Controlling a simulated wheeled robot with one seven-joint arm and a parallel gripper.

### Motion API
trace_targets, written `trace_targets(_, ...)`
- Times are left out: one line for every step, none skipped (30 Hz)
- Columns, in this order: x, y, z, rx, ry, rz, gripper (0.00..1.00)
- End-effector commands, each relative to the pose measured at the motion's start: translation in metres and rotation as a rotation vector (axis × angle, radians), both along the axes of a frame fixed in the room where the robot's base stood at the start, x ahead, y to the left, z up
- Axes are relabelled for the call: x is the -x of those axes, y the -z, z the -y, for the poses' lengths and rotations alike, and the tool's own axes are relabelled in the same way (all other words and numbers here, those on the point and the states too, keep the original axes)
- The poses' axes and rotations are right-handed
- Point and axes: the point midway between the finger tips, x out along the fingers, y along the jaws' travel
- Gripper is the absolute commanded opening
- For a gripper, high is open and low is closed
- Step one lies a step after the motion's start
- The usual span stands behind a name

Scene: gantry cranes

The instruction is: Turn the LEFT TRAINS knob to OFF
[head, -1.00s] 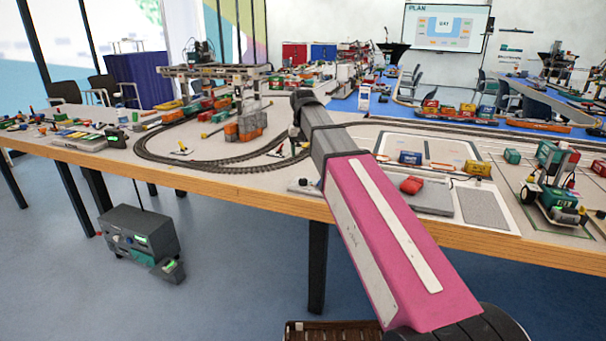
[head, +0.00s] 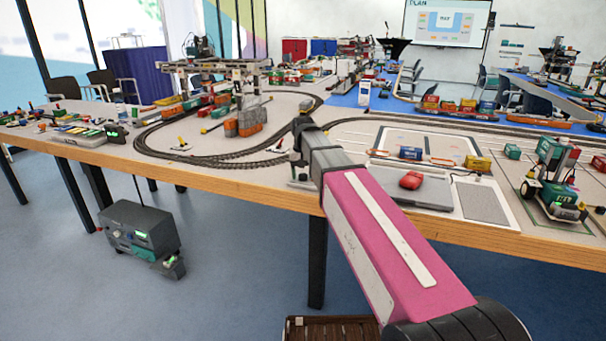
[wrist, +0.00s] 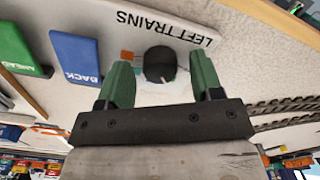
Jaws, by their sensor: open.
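The LEFT TRAINS knob (wrist: 159,63) is a round black knob with a pale pointer mark, on a light panel in the wrist view. The LEFT TRAINS label (wrist: 165,27) reads upside down beside it. My gripper (wrist: 161,72) is open, with one green finger on each side of the knob. Gaps show between the fingers and the knob. I cannot tell the exact height of the fingertips over the panel. In the head view my arm hides most of the gripper and the knob.
A blue BACK piece (wrist: 75,58) and a green piece (wrist: 25,52) lie left of the knob in the wrist view. In the head view, a curved track (head: 200,157) and a red object (head: 411,180) flank my arm.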

Motion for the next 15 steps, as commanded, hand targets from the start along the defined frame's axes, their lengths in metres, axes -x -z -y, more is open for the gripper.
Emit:
trace_targets(0.0,0.0008,0.0,0.0,0.0,0.0,0.6)
trace_targets(0.0,0.001,0.0,0.0,0.0,0.0,0.6)
trace_targets(0.0,0.001,0.0,0.0,0.0,0.0,0.6)
trace_targets(0.0,0.001,0.0,0.0,0.0,0.0,0.6)
trace_targets(0.0,0.0009,0.0,0.0,0.0,0.0,0.6)
trace_targets(0.0,0.0008,0.0,0.0,0.0,0.0,0.6)
trace_targets(0.0,0.0008,0.0,0.0,0.0,0.0,0.6)
trace_targets(0.0,0.0008,0.0,0.0,0.0,0.0,0.6)
trace_targets(0.0,0.0007,0.0,0.0,0.0,0.0,0.47)
trace_targets(0.0,0.0007,0.0,0.0,0.0,0.0,0.37)
trace_targets(0.0,0.0007,0.0,0.0,0.0,0.0,0.28)
trace_targets(0.0,0.0007,0.0,0.0,0.0,0.0,0.14)
trace_targets(0.0,0.0006,0.0,0.0,0.0,0.0,0.11)
trace_targets(0.0,0.0006,0.0,0.0,0.0,0.0,0.11)
trace_targets(0.0,0.0006,0.0,0.0,0.0,0.0,0.11)
